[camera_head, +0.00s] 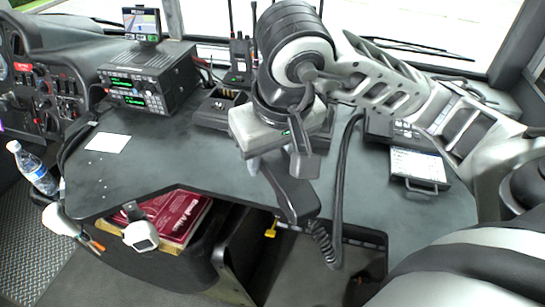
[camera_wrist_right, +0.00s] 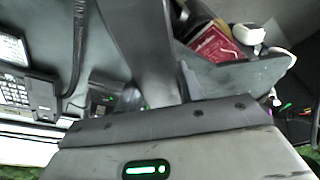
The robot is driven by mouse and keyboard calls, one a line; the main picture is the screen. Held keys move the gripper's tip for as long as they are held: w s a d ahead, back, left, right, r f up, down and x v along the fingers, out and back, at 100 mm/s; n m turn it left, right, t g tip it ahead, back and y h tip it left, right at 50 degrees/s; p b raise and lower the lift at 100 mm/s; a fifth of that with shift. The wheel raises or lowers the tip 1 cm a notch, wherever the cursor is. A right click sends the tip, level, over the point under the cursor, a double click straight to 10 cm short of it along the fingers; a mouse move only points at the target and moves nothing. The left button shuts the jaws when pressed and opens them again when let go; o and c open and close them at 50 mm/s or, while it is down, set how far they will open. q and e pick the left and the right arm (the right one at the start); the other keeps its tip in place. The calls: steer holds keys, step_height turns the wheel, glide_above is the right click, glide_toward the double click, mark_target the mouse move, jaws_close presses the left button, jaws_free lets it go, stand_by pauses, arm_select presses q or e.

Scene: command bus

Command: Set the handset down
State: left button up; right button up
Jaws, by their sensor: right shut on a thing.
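My right gripper (camera_head: 280,160) is shut on a black handset (camera_head: 291,195) above the front part of the dark desk. The handset tilts down toward the desk's front edge, and its upper part is hidden by the gripper. In the right wrist view the handset (camera_wrist_right: 142,45) runs up from the gripper body. A coiled cord (camera_head: 322,243) hangs from its lower end and loops back up over the desk. A black phone base with keys (camera_head: 404,131) sits to the right, apart from the handset; its keypad also shows in the wrist view (camera_wrist_right: 16,94). My left gripper is not in view.
A radio unit (camera_head: 150,78) with a small screen (camera_head: 142,23) stands at the back left. A black charger box (camera_head: 217,107) is left of my gripper. A red book (camera_head: 183,215) sits below the desk.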

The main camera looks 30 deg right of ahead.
steer(key=w+d+f, duration=0.4)
steer(key=w+f, duration=0.1)
steer(key=w+d+f, duration=0.2)
steer(key=w+f, duration=0.1)
steer(key=shift+w, duration=0.1)
steer(key=x, duration=0.3)
steer(key=shift+s+d+f+p, duration=0.1)
steer(key=shift+s+f+p, duration=0.1)
steer(key=shift+p, duration=0.15)
steer(key=shift+f, duration=0.15)
steer(key=shift+f, duration=0.1)
steer(key=shift+f+b, duration=0.15)
steer(key=shift+b, duration=0.2)
steer(key=o, duration=1.1)
